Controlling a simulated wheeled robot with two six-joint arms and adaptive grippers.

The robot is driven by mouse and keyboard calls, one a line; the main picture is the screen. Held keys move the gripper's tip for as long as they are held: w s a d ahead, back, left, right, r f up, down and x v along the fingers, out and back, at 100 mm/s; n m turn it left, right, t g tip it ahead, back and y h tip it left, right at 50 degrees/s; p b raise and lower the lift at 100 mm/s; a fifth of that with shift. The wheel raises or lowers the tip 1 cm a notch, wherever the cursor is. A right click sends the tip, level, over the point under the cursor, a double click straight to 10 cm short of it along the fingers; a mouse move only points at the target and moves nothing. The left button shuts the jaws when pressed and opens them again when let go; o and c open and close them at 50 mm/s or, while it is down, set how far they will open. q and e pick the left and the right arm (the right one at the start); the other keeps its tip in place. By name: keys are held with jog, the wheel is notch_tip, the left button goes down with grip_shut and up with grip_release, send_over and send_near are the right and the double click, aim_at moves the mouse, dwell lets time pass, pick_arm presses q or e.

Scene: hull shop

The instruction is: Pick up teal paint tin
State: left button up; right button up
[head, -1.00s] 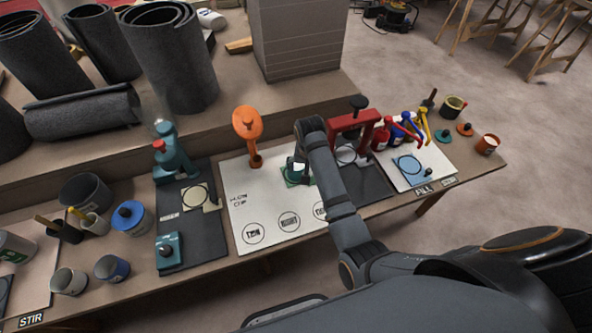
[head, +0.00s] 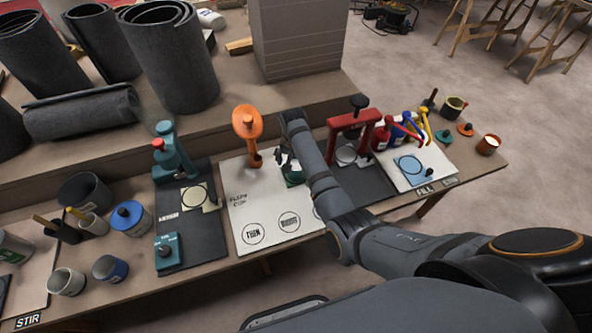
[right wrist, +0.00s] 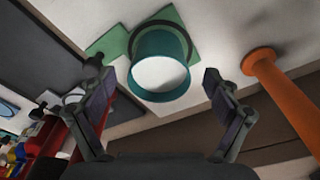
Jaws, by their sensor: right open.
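The teal paint tin (head: 293,179) stands on a white board (head: 262,212), mostly hidden behind my right arm in the head view. In the right wrist view the tin (right wrist: 160,42) is a teal cylinder with a pale white inside, on a green patch (right wrist: 108,42) with a dark ring. My right gripper (head: 284,162) is close to the tin. In the right wrist view its open fingers (right wrist: 155,82) are spread either side of the tin, with a gap showing on both sides. My left gripper is not in view.
An orange stand (head: 248,130) is close to the tin; its post (right wrist: 283,95) shows at right in the wrist view. A red press frame (head: 352,128) stands on the other side. A teal machine (head: 172,158) is farther left. The board's front, with printed circles, is clear.

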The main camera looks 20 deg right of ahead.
aim_at(296, 167)
jog(key=f, duration=0.3)
jog(key=shift+w+d+f, duration=0.25)
jog(key=shift+r, duration=0.1)
jog(key=c, duration=1.6)
